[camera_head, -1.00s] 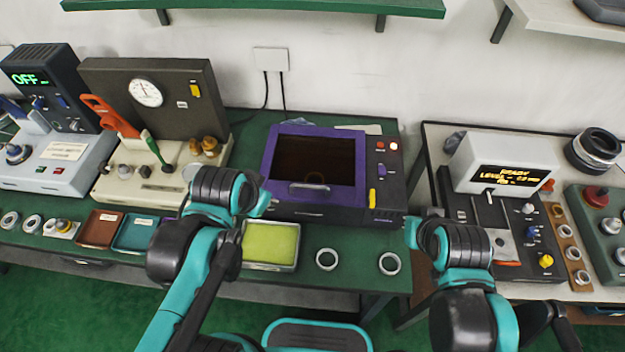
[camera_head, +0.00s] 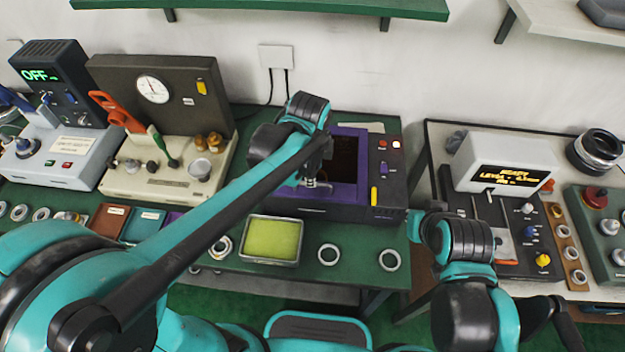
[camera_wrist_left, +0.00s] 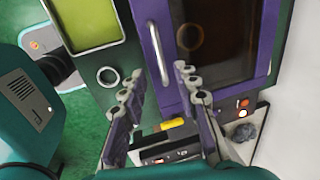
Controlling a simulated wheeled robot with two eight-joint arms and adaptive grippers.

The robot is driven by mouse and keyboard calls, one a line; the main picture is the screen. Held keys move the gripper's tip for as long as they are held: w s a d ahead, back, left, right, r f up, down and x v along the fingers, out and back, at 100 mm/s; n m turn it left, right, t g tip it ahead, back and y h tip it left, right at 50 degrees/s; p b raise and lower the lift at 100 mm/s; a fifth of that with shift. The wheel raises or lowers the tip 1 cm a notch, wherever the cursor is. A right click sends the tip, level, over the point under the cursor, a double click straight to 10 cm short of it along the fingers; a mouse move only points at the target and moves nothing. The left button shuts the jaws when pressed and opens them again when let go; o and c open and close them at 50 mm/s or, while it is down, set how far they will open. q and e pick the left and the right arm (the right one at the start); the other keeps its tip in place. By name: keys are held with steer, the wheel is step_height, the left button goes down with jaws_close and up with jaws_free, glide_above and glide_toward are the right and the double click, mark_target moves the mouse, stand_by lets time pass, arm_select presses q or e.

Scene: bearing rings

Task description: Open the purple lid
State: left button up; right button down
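The purple lid (camera_head: 362,165) lies shut on the dark machine on the green table, partly hidden by my left arm in the head view. It has a dark window with a ring showing through, and a silver bar handle (camera_wrist_left: 159,52) along its front edge. My left gripper (camera_wrist_left: 157,92) is open, its two fingers spread on either side of the handle's line in the left wrist view, with nothing between the tips. In the head view it is over the lid's front edge. My right gripper (camera_head: 412,228) hangs over the gap right of the table, its fingers not clear.
A tray with a yellow-green pad (camera_head: 271,240) and loose rings (camera_head: 328,255) lie in front of the machine. A gauge machine (camera_head: 160,120) stands to the left. The right table holds a display unit (camera_head: 503,165).

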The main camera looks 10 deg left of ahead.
arm_select(q)
steer(key=f, duration=0.2)
steer(key=w+f+b, duration=0.1)
steer(key=f, duration=0.2)
steer(key=shift+w+f, duration=0.1)
steer(key=shift+f, duration=0.1)
jaws_close()
